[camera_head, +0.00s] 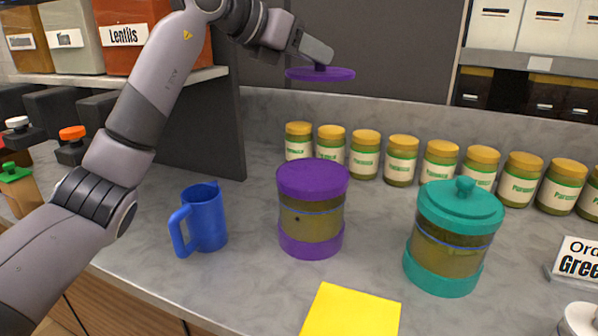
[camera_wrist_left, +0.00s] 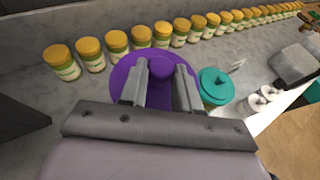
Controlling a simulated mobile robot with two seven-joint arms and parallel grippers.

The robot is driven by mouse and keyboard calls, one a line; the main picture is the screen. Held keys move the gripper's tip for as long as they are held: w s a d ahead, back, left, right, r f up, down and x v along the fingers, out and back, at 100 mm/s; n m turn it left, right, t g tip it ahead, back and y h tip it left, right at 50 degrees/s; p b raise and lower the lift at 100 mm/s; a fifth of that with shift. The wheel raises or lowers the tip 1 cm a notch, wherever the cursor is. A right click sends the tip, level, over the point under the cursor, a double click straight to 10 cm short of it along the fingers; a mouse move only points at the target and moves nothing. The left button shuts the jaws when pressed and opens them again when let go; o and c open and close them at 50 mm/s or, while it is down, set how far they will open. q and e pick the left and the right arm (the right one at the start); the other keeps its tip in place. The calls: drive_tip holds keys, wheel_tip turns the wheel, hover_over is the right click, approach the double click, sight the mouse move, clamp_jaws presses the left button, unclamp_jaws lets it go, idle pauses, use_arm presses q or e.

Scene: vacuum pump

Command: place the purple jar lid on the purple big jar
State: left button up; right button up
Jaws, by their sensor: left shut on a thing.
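The purple jar lid (camera_head: 335,75) is a flat disc with a knob. My left gripper (camera_head: 319,63) is shut on its knob and holds the lid up in the air, roughly level. In the left wrist view the lid (camera_wrist_left: 122,73) spreads around the fingers (camera_wrist_left: 160,80). The purple big jar (camera_head: 311,222) stands upright on the counter, well below the lid and apart from it. Its upper band and base are purple, with a clear brownish middle. The jar cannot be made out in the left wrist view. My right gripper is not seen.
A blue mug (camera_head: 205,220) stands left of the jar and a lidded teal jar (camera_head: 445,250) to its right. Several yellow-capped jars (camera_head: 402,160) line the back. A yellow sheet (camera_head: 350,312) lies in front. A dark panel (camera_head: 200,125) rises behind the mug.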

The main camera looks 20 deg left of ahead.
use_arm(q)
drive_tip(key=shift+w+a+r, duration=0.1)
drive_tip(key=shift+a+r, duration=0.25)
drive_tip(key=shift+a+f, duration=0.1)
drive_tip(key=shift+a, duration=0.05)
wheel_tip(320, 180, down, 19)
drive_tip(key=shift+f, duration=0.25)
drive_tip(key=shift+f, duration=0.1)
drive_tip(key=shift+f, duration=0.15)
drive_tip(key=o, duration=1.1)
drive_tip(key=shift+c, duration=0.2)
drive_tip(key=shift+r, duration=0.2)
